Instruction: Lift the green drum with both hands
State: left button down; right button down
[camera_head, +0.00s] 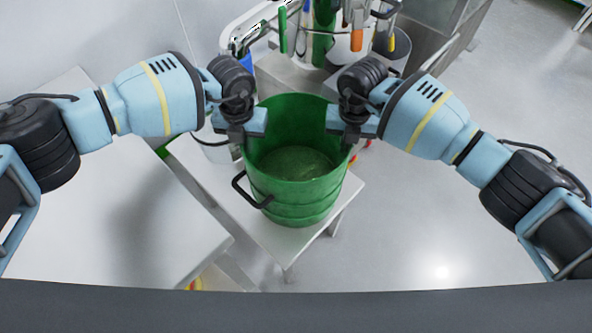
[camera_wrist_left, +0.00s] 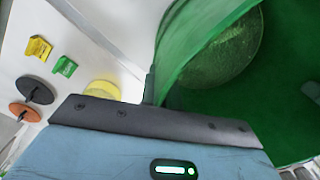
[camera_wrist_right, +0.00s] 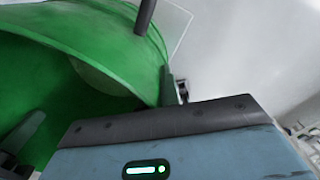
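The green drum (camera_head: 295,205) stands upright and open-topped on a small white table. A dark bail handle (camera_head: 250,192) hangs on its front left side. My left gripper (camera_head: 243,138) is at the left rim, and my right gripper (camera_head: 350,138) is at the right rim. In the left wrist view one finger is outside the drum wall (camera_wrist_left: 190,55) and the other is inside, well apart. The right wrist view shows the same around the opposite wall (camera_wrist_right: 120,50). Both grippers are open astride the rim. Parts of the fingertips are hidden in the head view.
The small white table (camera_head: 340,203) carries the drum. A larger white table (camera_head: 110,235) is at the left. Equipment with a steel base (camera_head: 285,80) stands just behind the drum. Open floor (camera_head: 430,240) lies to the right.

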pick_arm(q)
jog(key=shift+w+r, duration=0.15)
jog(key=shift+r, duration=0.05)
pick_arm(e)
jog(key=shift+w+r, duration=0.15)
jog(key=shift+r, duration=0.1)
